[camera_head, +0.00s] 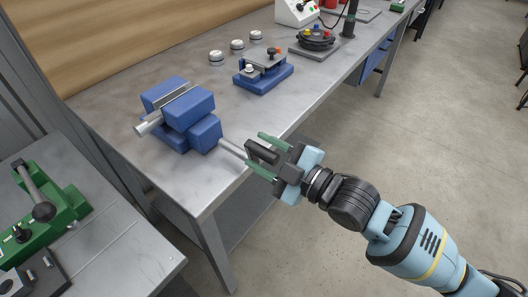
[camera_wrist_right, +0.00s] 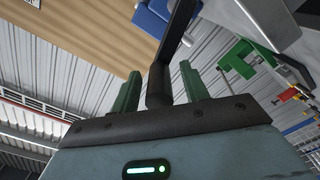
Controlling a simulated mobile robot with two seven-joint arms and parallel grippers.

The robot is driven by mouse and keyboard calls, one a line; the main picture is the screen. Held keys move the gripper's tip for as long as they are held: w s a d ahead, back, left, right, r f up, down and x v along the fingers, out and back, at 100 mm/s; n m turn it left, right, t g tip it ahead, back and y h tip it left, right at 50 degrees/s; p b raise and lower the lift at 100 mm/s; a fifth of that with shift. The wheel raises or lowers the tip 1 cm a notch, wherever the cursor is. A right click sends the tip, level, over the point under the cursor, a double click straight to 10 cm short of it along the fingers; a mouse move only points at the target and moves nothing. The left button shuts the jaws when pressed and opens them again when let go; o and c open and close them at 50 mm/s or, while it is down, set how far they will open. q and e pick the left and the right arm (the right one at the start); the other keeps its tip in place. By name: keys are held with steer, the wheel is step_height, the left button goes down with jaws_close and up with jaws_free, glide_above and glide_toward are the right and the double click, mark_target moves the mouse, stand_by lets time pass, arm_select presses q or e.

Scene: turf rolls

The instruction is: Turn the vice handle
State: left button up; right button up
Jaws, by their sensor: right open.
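The blue vice (camera_head: 185,115) sits on the grey workbench near its front edge, with a metal screw rod (camera_head: 231,148) sticking out toward my right gripper. The dark vice handle (camera_head: 262,151) is at the end of that rod. My right gripper (camera_head: 256,150) is open, its two green fingers on either side of the handle. In the right wrist view the dark handle (camera_wrist_right: 174,45) stands between the green fingers (camera_wrist_right: 160,72), with gaps visible on both sides. A blue part of the vice (camera_wrist_right: 152,18) shows beyond it. My left gripper is out of view.
On the workbench (camera_head: 110,112) are a smaller blue fixture (camera_head: 263,72), several round silver pieces (camera_head: 237,44) and a dark round device (camera_head: 315,39). A green machine (camera_head: 45,215) stands on a separate table at left. The floor (camera_head: 420,130) at right is clear.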

steer(key=v, duration=0.7)
steer(key=shift+s+d+b, duration=0.25)
steer(key=shift+d+b, duration=0.05)
steer(key=shift+b, duration=0.1)
